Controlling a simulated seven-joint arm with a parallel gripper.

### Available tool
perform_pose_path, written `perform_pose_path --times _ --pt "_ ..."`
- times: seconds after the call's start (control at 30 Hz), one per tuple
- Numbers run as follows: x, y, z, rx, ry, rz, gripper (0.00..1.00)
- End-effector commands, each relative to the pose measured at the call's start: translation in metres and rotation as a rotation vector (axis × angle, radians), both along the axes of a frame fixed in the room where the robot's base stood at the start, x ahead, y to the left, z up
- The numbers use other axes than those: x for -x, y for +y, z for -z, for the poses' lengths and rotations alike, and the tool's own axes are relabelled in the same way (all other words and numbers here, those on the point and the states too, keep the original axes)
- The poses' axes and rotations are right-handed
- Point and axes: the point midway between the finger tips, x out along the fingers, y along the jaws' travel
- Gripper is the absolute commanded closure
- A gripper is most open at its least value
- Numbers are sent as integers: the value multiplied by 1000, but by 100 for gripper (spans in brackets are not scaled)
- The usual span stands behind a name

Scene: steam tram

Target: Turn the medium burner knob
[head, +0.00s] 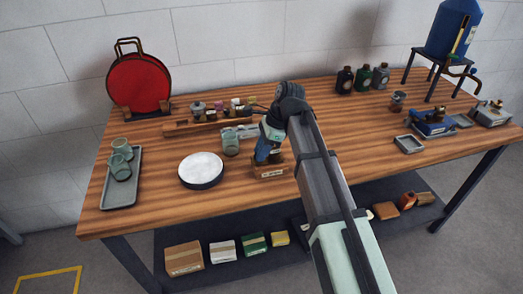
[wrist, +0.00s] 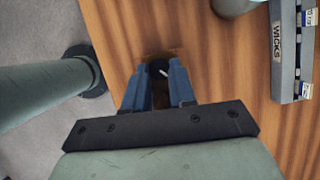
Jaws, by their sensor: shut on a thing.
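My gripper (head: 266,158) is low over a small wooden block with a pale label (head: 271,173) near the front edge of the table. In the wrist view my gripper (wrist: 162,80) has its two blue fingers on either side of a small black round knob (wrist: 157,67) with a white pointer mark. The fingers are shut on it. The fingers and arm hide the knob in the head view. Which burner size this knob belongs to cannot be read.
On the wooden table (head: 240,200) a white round dish (head: 201,169), a tray with cups (head: 121,190) and a green cup (head: 231,144) stand to the left. Dark bottles (head: 363,79) stand at the back. A grey labelled holder (wrist: 284,50) lies right in the wrist view.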

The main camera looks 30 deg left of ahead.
Motion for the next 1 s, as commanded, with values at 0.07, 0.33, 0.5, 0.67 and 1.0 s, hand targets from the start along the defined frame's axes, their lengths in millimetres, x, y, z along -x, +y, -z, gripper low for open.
perform_pose_path --times 0.07,0.33,0.5,0.67,1.0 --pt "-3 2 -1 0 0 -73 100" --pt "-4 5 -1 0 1 -332 100" --pt "-4 6 0 1 2 -484 100" --pt "-4 7 0 1 1 -607 100" --pt "-4 8 1 -2 -5 -773 100"
